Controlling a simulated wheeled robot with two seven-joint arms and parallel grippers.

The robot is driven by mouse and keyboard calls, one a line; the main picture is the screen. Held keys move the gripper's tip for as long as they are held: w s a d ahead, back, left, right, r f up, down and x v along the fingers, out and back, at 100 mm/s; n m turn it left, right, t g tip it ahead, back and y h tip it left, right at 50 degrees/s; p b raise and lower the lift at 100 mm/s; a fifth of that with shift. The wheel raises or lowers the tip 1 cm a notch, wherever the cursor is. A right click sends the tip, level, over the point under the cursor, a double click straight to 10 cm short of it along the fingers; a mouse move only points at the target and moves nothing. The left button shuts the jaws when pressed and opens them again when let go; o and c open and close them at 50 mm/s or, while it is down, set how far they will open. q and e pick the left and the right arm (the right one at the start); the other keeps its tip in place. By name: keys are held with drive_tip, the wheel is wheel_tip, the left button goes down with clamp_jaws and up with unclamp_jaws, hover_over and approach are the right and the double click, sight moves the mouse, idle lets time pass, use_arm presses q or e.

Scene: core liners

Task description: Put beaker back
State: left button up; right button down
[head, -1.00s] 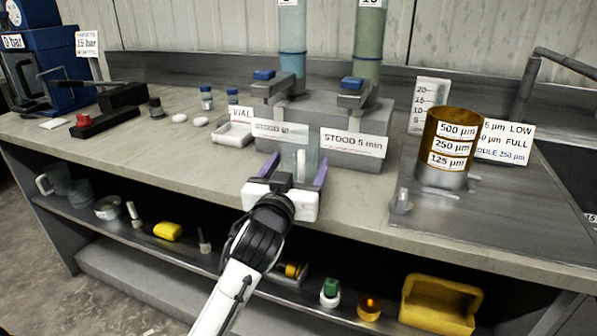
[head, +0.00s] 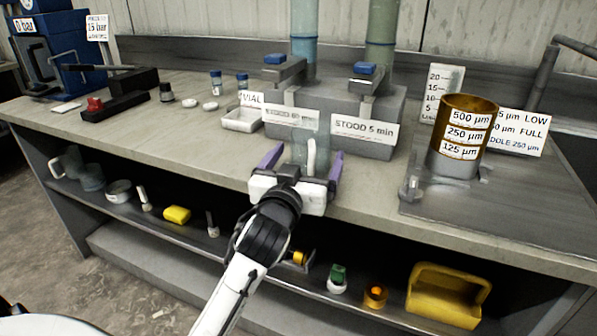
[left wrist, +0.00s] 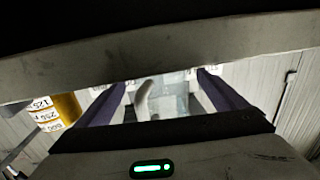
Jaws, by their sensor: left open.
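The clear beaker (head: 311,148) with a pale handle stands upright at the bench's front edge, in front of the grey block with the "STOOD 5 min" sign. My left gripper (head: 303,166) is open, with one purple finger on each side of the beaker and gaps visible. In the left wrist view the beaker (left wrist: 170,95) and its pale handle show between the two fingers (left wrist: 165,100). The beaker's lower part is hidden behind my gripper. My right gripper is not in view.
An amber sieve stack (head: 464,135) stands on the right. A white tray (head: 241,120) lies left of the block. The shelf below holds jugs (head: 91,177), a yellow sponge (head: 177,214) and a yellow bin (head: 446,296).

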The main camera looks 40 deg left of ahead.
use_arm(q)
drive_tip(key=v, duration=1)
drive_tip(key=shift+s, duration=0.3)
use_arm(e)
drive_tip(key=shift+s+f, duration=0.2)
use_arm(q)
drive_tip(key=shift+d, duration=0.1)
drive_tip(key=s+d+f+m+g+h+p, duration=0.1)
drive_tip(key=d+f+m+g+h, duration=0.15)
drive_tip(key=d+f, duration=0.45)
drive_tip(key=s+d+f+m+g+h+p, duration=0.15)
drive_tip(key=f+h, duration=0.25)
drive_tip(key=f, duration=0.8)
drive_tip(key=s+d+f+m+g+h+p, duration=0.1)
drive_tip(key=s+d+f+g, duration=0.1)
drive_tip(key=s+f, duration=0.4)
drive_tip(key=s+d+f+m+g+h+p, duration=0.1)
drive_tip(key=s+d+f+g, duration=0.1)
drive_tip(key=s+d+f, duration=0.2)
wheel_tip(320, 180, down, 4)
drive_tip(key=s, duration=0.2)
drive_tip(key=shift+s+d, duration=0.3)
drive_tip(key=shift+d, duration=0.05)
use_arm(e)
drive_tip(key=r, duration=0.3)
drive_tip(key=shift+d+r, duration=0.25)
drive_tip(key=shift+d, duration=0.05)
